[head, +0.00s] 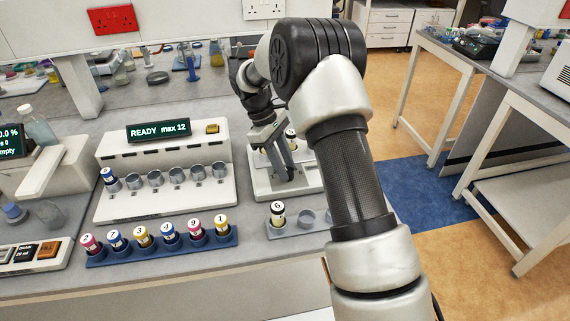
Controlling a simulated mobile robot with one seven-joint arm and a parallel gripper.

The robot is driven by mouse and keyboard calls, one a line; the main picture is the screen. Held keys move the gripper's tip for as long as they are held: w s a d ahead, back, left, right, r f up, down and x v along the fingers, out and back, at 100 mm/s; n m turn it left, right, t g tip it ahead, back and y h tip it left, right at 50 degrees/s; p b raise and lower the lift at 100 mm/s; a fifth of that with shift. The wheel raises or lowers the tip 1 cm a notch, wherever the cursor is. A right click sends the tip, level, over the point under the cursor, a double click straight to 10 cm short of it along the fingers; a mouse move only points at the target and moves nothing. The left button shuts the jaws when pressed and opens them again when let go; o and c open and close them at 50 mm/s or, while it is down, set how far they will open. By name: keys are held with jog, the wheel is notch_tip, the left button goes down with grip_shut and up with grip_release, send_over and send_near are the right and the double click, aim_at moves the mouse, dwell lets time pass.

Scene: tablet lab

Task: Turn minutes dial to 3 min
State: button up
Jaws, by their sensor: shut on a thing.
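My gripper (284,170) points down at the front part of a white device (263,188) right of the picture's middle. Its dark fingers are shut, with the tips low against the device's front top. The minutes dial does not show clearly; the fingers cover the spot where they close, so its setting cannot be read. A capped vial (291,134) stands at the back of this device, partly hidden by my gripper and arm.
Left of the device stands a white station (110,206) with a "READY max 12" display (158,130). In front are a blue rack (112,258) of numbered vials and a grey holder (290,227) with vial 6 (277,211). My arm covers the right side.

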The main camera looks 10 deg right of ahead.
jog(key=o, duration=1)
jog(key=shift+o, duration=0.2)
jog(key=shift+r, duration=0.1)
jog(key=p+v, duration=0.1)
jog(key=v, duration=1.6)
jog(key=shift+r+p, duration=0.15)
jog(key=shift+p, duration=0.25)
